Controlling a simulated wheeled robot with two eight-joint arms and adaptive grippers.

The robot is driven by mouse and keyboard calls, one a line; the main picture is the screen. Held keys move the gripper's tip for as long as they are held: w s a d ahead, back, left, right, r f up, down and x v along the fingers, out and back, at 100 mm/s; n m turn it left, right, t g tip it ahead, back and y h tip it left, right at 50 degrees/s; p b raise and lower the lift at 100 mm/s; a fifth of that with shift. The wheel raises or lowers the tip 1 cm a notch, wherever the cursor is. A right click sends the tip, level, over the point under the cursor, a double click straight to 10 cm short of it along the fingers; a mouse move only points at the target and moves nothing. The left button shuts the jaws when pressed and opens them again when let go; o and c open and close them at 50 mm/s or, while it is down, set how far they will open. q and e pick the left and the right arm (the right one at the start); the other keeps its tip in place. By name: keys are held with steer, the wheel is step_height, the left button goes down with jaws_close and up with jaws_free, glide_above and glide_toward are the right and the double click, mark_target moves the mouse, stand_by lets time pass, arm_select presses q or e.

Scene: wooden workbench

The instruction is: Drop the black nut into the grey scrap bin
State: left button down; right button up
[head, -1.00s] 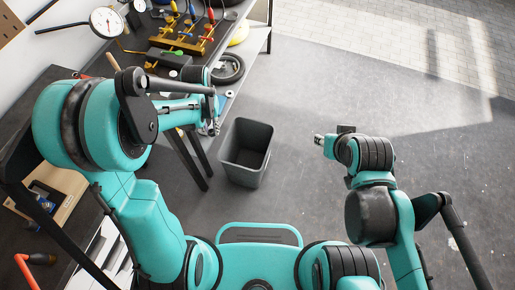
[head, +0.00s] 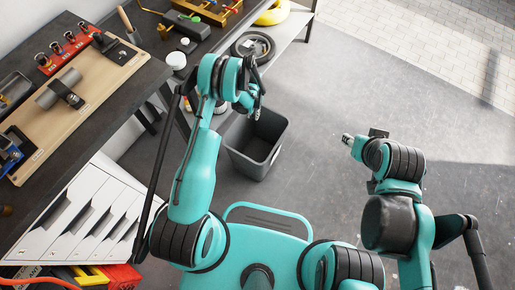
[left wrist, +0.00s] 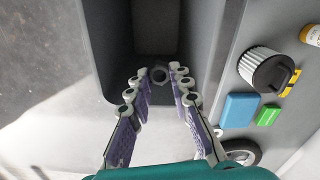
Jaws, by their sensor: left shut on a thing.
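The grey scrap bin (head: 250,163) stands on the floor beside the bench, its open top facing up. My left gripper (head: 258,108) is above the bin's far side in the head view. In the left wrist view its fingers (left wrist: 158,80) are closed on the black nut (left wrist: 159,74), with the bin's opening and dark inner wall (left wrist: 187,30) behind it. The nut is too small to make out in the head view. My right gripper (head: 348,140) is off to the right, away from the bin; its fingers are too small to judge.
The wooden workbench with a board (head: 75,105) and a red socket rack (head: 68,53) is at left. A shelf beside the bin holds a black filter (left wrist: 268,69), a blue block (left wrist: 240,108) and a green block (left wrist: 268,115). Open floor (head: 400,105) lies to the right.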

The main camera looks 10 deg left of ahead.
arm_select(q)
step_height(320, 180, down, 6)
steer(key=b, duration=0.2)
steer(key=shift+f, duration=0.25)
steer(key=c, duration=1.3)
jaws_free()
step_height(320, 180, up, 12)
steer(key=shift+r, duration=0.1)
